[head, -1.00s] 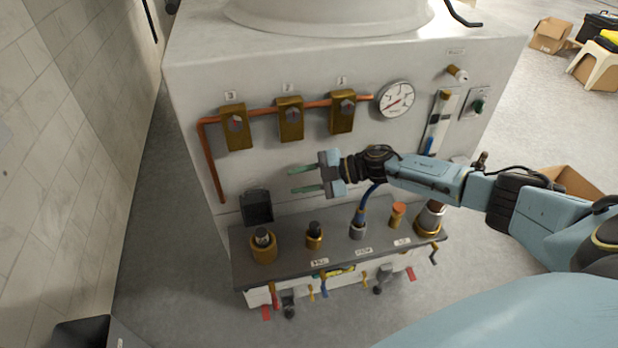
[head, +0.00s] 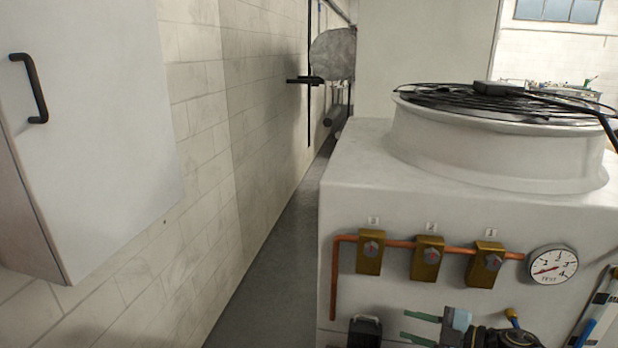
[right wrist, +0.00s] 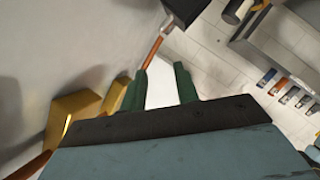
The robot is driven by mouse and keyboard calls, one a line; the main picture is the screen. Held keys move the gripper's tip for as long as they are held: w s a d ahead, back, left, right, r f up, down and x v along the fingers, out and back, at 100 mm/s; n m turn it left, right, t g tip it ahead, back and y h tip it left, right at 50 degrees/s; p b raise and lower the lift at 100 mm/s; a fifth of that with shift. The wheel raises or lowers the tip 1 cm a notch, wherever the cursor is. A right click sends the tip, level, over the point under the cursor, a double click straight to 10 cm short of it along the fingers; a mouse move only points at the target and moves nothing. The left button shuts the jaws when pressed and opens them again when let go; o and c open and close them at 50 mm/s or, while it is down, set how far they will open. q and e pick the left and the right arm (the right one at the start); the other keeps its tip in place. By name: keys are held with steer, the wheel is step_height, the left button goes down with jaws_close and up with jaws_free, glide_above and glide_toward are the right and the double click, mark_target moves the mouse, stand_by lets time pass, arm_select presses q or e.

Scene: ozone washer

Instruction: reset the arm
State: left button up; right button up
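My right gripper (head: 404,325) is at the bottom edge of the head view, in front of the washer's white front panel (head: 352,290) and below the row of brass valves. Its two green fingers point left and stand apart with nothing between them. In the right wrist view the same gripper (right wrist: 160,88) also shows spread, empty fingers. Most of my right arm is cut off by the lower edge of the head view. My left gripper and arm are not in view.
Brass valves (head: 428,260) sit on a copper pipe (head: 336,285), with a round gauge (head: 552,263) at right. A black-handled white cabinet (head: 80,130) hangs at left. A narrow floor passage (head: 262,295) runs between the tiled wall and the washer. Brass also appears near the wrist camera (right wrist: 75,115).

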steer(key=s+a+m+t+h, duration=0.45)
steer(key=a+m+h, duration=0.3)
steer(key=m, duration=0.25)
steer(key=s+d+f+m+g+h, duration=0.15)
steer(key=s+g, duration=0.25)
steer(key=s, duration=0.5)
steer(key=s+d+f+m+g+h, duration=0.1)
steer(key=s+m+g+h, duration=0.15)
steer(key=s, duration=0.55)
steer(key=s+d+f+m+g+h, duration=0.1)
steer(key=s+f+m+g, duration=0.2)
steer(key=s, duration=0.6)
step_height(320, 180, down, 26)
steer(key=g+b, duration=0.2)
steer(key=b, duration=0.3)
steer(key=s+d+f+b, duration=0.1)
steer(key=s+f+b, duration=0.1)
steer(key=s+f, duration=0.7)
steer(key=s+d+f+g+b, duration=0.1)
steer(key=s+d+f+b, duration=0.1)
steer(key=s+f, duration=0.7)
step_height(320, 180, down, 4)
steer(key=shift+f+b, duration=0.1)
steer(key=shift+b, duration=0.45)
